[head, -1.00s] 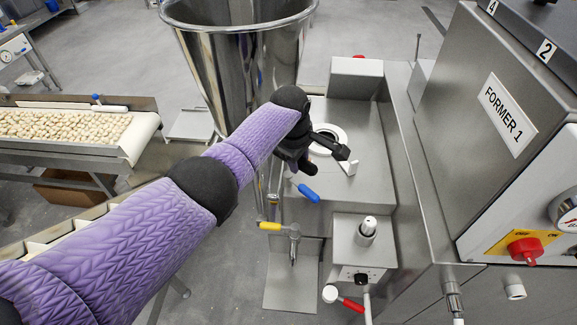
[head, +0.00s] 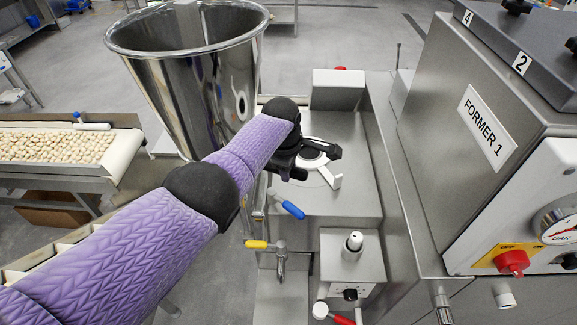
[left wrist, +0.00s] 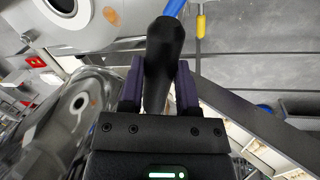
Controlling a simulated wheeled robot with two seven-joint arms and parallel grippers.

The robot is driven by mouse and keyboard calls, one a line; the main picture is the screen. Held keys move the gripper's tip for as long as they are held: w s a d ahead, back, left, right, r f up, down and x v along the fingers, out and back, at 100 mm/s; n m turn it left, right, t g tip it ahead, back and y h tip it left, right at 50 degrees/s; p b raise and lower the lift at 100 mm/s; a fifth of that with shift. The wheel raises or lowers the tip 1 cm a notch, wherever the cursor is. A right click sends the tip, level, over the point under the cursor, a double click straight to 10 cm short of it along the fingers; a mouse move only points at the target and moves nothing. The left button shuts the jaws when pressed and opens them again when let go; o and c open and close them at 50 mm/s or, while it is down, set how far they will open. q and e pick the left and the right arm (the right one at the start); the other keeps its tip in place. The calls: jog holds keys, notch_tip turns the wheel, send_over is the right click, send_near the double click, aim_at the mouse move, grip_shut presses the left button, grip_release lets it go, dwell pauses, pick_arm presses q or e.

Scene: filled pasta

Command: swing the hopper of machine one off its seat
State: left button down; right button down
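The hopper (head: 190,85) of machine one is a shiny steel cone at the upper left of the head view. It stands left of the white ring seat (head: 313,160) on the steel machine top, clear of it. The hopper's shiny underside with a ring outlet (left wrist: 80,103) shows at the left there, apart from the seat (left wrist: 62,8). My right gripper is not in view.
The FORMER 1 cabinet (head: 470,150) stands at the right. A conveyor (head: 125,150) with pasta is at the left. Open floor lies behind the hopper.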

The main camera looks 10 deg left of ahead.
pick_arm(q)
jog(key=shift+c, duration=1.6)
grip_release()
jog(key=r+p, duration=0.1)
jog(key=r, duration=0.1)
jog(key=r+p, duration=0.2)
jog(key=s+r+p, duration=0.1)
jog(key=shift+a+r, duration=0.15)
jog(key=shift+r, duration=0.25)
jog(key=r, duration=0.2)
jog(key=s+r, duration=0.1)
jog(key=r, duration=0.1)
jog(key=shift+a, duration=0.1)
